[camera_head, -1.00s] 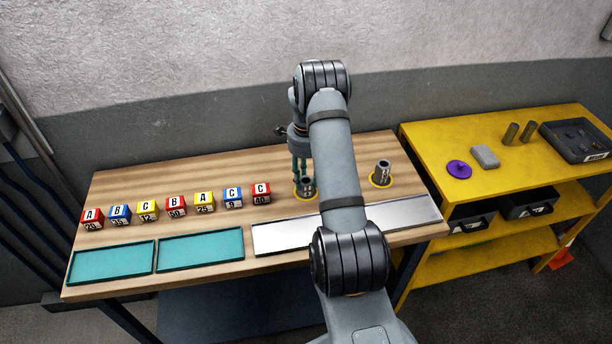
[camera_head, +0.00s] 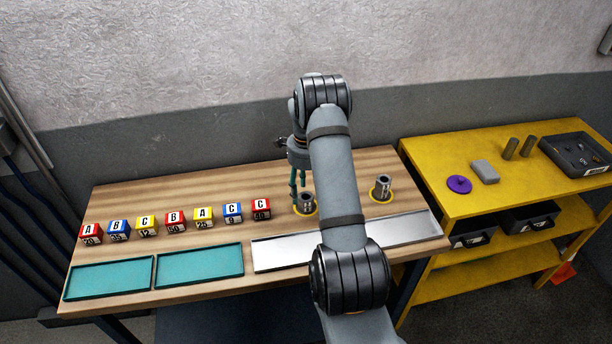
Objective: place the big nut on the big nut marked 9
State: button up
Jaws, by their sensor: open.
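A blue cube marked C and 9 (camera_head: 233,212) stands in the row of coloured cubes on the wooden bench. Two grey hollow cylinders stand upright on yellow rings: a left one (camera_head: 307,203) and a right one (camera_head: 382,187). My gripper (camera_head: 297,205) points down with teal fingers just left of the left cylinder and partly in line with it. It is open, with nothing seen held in it. Whether its fingers touch the cylinder cannot be told. My forearm covers the bench between the two cylinders.
Several other lettered cubes, such as the red C cube (camera_head: 262,208), stand close beside the blue one. Two teal trays (camera_head: 200,266) and a long silver tray (camera_head: 280,254) line the bench front. A yellow shelf (camera_head: 440,205) holding a purple disc (camera_head: 459,184) stands right.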

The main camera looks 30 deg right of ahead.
aim_at(306, 196)
notch_tip(306, 196, up, 11)
jog(key=b, duration=0.2)
jog(key=shift+f, duration=0.1)
